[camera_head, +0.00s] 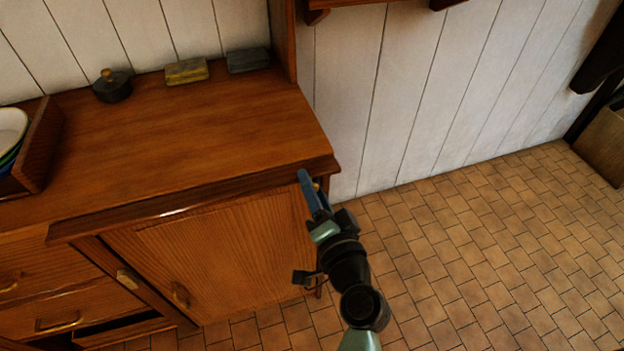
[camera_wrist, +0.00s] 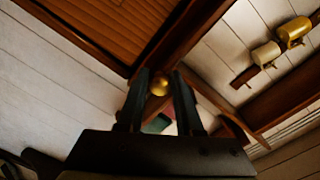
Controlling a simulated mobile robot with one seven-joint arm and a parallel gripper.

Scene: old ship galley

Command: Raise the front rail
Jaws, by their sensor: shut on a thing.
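The front rail (camera_head: 190,202) is a dark wooden strip along the front edge of the counter. It lies low along that edge in the head view. My gripper (camera_head: 312,188) is at the right end of the rail, by the cabinet's front right corner. In the wrist view a round brass knob (camera_wrist: 159,85) sits between the two fingers of my gripper (camera_wrist: 160,98), which are shut on it. The fingers partly hide the knob in the head view, and how it joins the rail cannot be told.
The counter top (camera_head: 190,125) is mostly clear. A dark lidded pot (camera_head: 113,87), a yellowish block (camera_head: 186,71) and a dark block (camera_head: 248,60) stand at the back. A dish rack (camera_head: 42,150) is at the left. The tiled floor (camera_head: 480,250) is open to the right.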

